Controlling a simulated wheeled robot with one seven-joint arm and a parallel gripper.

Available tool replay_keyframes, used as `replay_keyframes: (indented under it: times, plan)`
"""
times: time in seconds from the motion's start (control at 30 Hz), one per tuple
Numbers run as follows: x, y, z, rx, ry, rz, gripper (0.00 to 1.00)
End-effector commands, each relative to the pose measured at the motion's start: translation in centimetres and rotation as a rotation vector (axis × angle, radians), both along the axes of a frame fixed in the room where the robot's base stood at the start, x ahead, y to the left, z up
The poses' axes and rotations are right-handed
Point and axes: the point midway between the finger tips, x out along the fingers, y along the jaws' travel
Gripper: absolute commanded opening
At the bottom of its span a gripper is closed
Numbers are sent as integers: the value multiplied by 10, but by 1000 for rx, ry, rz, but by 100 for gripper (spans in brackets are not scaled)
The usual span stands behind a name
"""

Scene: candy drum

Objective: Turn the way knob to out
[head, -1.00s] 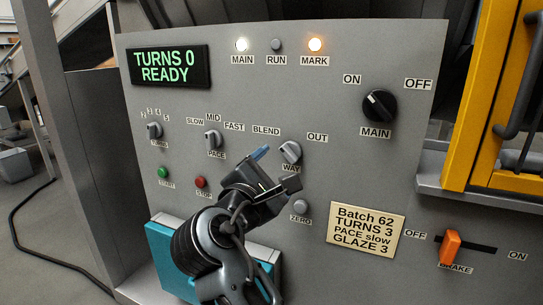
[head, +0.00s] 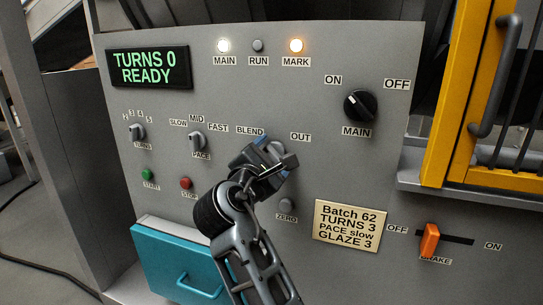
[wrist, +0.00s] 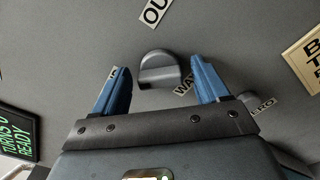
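The way knob (wrist: 158,70) is a grey round knob on the panel. It stands between the two blue fingertips of my gripper (wrist: 160,64) in the wrist view, with a gap on each side. The gripper is open and no finger grips the knob. In the head view my gripper (head: 277,152) covers most of the way knob (head: 278,148) and hides its WAY label. The BLEND label (head: 251,132) is at the knob's upper left and the OUT label (head: 300,136) at its upper right. I cannot tell the knob's pointing direction now.
The pace knob (head: 197,142) and turns knob (head: 137,133) are to the left. The zero button (head: 287,205) is just below the gripper. The main switch (head: 360,106) and orange brake lever (head: 430,240) are to the right. The display (head: 149,67) reads TURNS 0 READY.

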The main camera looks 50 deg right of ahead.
Motion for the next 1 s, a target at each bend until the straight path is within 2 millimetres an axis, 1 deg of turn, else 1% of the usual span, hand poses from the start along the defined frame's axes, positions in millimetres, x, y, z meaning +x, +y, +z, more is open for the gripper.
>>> replay_keyframes:
  times: [0.03, 0.07, 0.53, 0.77, 1.0]
  plan:
    - [0, 0, 0, 0, 0, 0, 69]
    - [0, 0, 0, 0, 0, 0, 66]
    - [0, 0, 0, -1, 0, -1, 21]
    - [-1, -1, 0, 5, -16, -2, 21]
    - [-1, -1, -1, 40, -113, -3, 21]
